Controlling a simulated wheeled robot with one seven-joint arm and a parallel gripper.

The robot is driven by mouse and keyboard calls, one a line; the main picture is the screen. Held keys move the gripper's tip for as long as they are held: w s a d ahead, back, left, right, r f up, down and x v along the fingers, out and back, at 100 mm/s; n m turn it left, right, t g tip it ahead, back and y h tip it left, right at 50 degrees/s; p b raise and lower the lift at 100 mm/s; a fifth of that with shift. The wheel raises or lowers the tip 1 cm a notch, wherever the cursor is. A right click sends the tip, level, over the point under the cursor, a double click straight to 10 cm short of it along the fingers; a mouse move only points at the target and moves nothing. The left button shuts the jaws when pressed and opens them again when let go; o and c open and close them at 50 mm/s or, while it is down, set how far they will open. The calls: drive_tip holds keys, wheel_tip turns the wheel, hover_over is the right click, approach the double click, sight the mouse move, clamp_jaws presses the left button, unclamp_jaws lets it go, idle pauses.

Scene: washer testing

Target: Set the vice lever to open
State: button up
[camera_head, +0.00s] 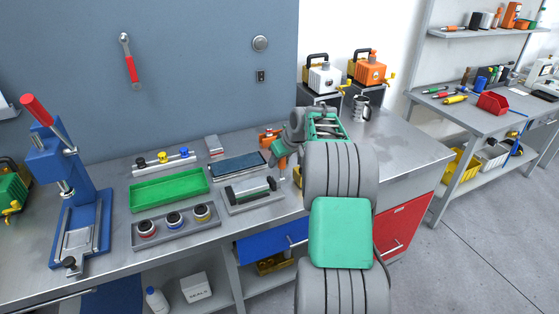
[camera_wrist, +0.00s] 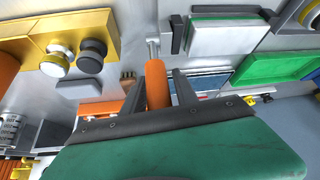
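The vice lever has an orange handle (camera_wrist: 157,85) on a thin metal rod. In the wrist view it stands between the two dark fingers of my gripper (camera_wrist: 160,92), with narrow gaps seeming to show on both sides. In the head view the orange handle (camera_head: 282,164) is just below my gripper (camera_head: 282,152), which partly hides it. A grey fixture with dark end blocks and a green part, which looks like the vice (camera_head: 251,193), lies left of the handle. It also shows at the top of the wrist view (camera_wrist: 221,39). The joint between lever and vice is unclear.
A dark blue plate (camera_head: 238,165), a green tray (camera_head: 168,190) and a rack of round gauges (camera_head: 174,226) lie to the left. A blue press (camera_head: 73,195) with a red lever stands farther left. A yellow block with knobs (camera_wrist: 96,32) is close beside the handle.

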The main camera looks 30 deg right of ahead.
drive_tip(key=shift+o, duration=1)
drive_tip(key=v, duration=0.8)
drive_tip(key=shift+b, duration=0.45)
drive_tip(key=shift+f, duration=0.15)
